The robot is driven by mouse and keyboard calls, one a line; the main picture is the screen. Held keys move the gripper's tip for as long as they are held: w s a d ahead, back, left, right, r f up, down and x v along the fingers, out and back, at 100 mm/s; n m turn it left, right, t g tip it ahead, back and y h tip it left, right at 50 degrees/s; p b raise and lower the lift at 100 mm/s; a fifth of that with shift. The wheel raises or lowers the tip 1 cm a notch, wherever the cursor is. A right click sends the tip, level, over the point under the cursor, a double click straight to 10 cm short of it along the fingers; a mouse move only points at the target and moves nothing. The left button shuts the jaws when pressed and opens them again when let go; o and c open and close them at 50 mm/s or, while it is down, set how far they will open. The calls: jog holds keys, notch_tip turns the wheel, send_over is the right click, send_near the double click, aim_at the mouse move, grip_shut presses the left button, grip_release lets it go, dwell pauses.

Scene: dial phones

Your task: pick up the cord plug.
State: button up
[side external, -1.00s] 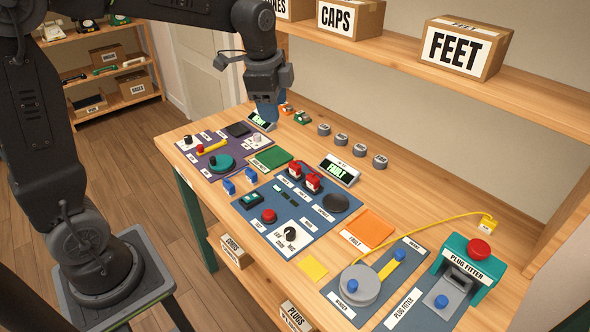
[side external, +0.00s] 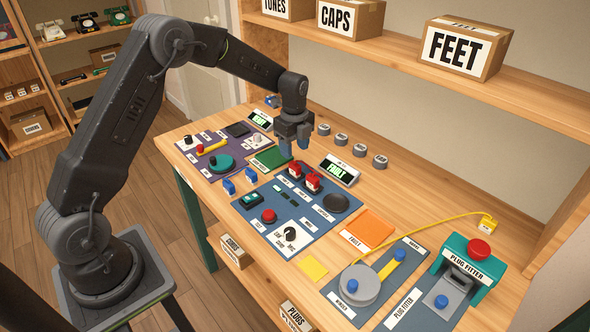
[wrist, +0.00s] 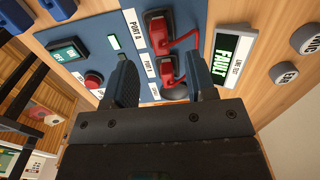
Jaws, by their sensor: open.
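A yellow plug (side external: 488,226) is on the end of the yellow cord (side external: 428,222) at the right of the bench in the side view, behind the teal plug fitter (side external: 466,262). The cord runs from there to the winder (side external: 354,285). My gripper (side external: 294,147) is open and empty, far to the left of the yellow plug, above the back of the blue port panel. In the wrist view, its two fingers (wrist: 160,78) are apart, with red plugs (wrist: 168,70) in the ports seen past them. The yellow plug is outside the wrist view.
A line-test display reading FAULT (side external: 338,169) and several grey round caps (side external: 360,150) stand behind the panel. An orange pad (side external: 372,227) lies between panel and winder. A shelf with boxes (side external: 464,50) overhangs the back. Bare wood (side external: 415,190) shows at back right.

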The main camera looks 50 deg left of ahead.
aim_at(295, 164)
jog(key=shift+d+f, duration=0.15)
jog(key=shift+f, duration=3.1)
grip_shut()
